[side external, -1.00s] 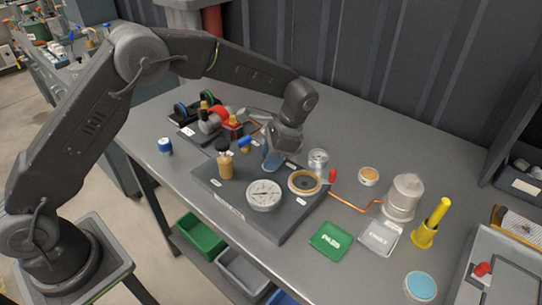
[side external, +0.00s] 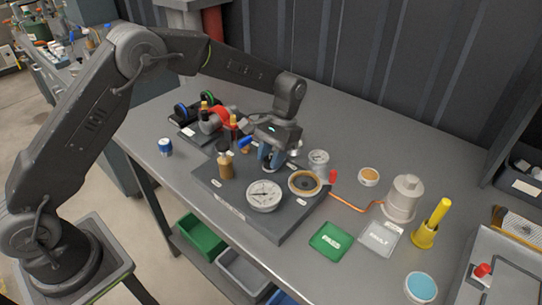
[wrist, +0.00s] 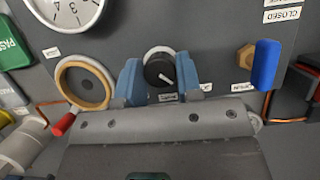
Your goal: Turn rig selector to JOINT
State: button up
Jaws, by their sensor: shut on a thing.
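The rig selector (wrist: 159,71) is a round black knob with a white pointer line, set in a pale ring on the dark panel (side external: 236,205). In the wrist view its line points down and to the right. Small white labels lie beneath it, too small and tilted to read. My gripper (side external: 271,162) points down at the panel, with its blue fingers on either side of the knob. It is shut on the knob, which the fingers hide in the side view.
A pressure gauge (side external: 264,195), a brass-rimmed ring (side external: 305,183) and a blue-handled valve (wrist: 266,64) stand close by on the panel.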

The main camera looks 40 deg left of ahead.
dwell(0.4)
jog(key=o, duration=0.9)
jog(key=shift+o, duration=0.2)
jog(key=shift+w+r, duration=0.1)
jog(key=shift+r, duration=0.05)
jog(key=v, duration=1.3)
jog(key=shift+a+r, duration=0.15)
jog(key=shift+r, duration=0.1)
